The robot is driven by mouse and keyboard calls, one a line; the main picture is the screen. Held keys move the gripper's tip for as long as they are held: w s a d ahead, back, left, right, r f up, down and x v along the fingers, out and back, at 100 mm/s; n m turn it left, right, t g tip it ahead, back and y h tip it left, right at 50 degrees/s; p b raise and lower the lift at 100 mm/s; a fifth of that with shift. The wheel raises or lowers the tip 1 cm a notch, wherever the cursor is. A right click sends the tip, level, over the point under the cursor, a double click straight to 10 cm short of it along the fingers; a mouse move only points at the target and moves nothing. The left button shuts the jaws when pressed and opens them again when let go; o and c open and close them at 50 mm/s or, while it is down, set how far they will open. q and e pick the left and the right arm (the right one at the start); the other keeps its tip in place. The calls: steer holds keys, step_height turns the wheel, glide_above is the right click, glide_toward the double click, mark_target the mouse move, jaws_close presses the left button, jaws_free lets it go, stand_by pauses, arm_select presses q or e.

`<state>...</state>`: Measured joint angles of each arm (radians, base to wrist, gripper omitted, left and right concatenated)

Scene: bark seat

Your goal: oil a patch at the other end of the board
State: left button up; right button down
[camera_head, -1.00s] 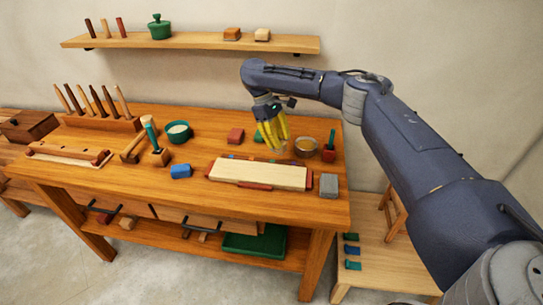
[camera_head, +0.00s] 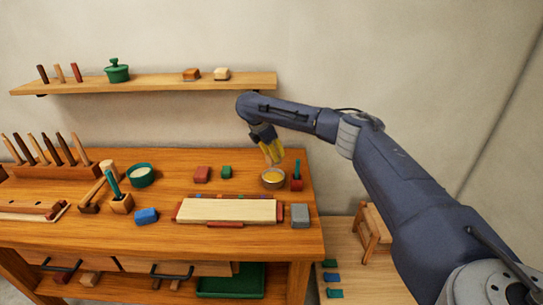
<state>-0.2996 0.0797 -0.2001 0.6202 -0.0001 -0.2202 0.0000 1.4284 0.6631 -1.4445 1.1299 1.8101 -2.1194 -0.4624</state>
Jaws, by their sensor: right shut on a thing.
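The pale board (camera_head: 228,210) lies flat near the front of the workbench, with red-brown pieces at its ends and along its front edge. A bowl of amber oil (camera_head: 272,179) stands behind the board's right end. My right gripper (camera_head: 273,157), with yellow fingers, points down just above this bowl. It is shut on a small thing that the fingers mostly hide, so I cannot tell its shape. Whether it touches the oil is also unclear. No dark oiled patch can be made out on the board at this size. My left gripper is not in view.
A grey block (camera_head: 300,215) sits right of the board, and a red pot with a green-handled tool (camera_head: 297,181) beside the bowl. Red (camera_head: 202,174) and green (camera_head: 226,171) blocks lie behind the board. A blue block (camera_head: 146,216) and a teal bowl (camera_head: 141,175) are left.

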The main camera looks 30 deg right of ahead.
steer(key=shift+f+n, duration=0.3)
steer(key=shift+f, duration=2.7)
steer(key=shift+f, duration=0.55)
steer(key=shift+r, duration=3.55)
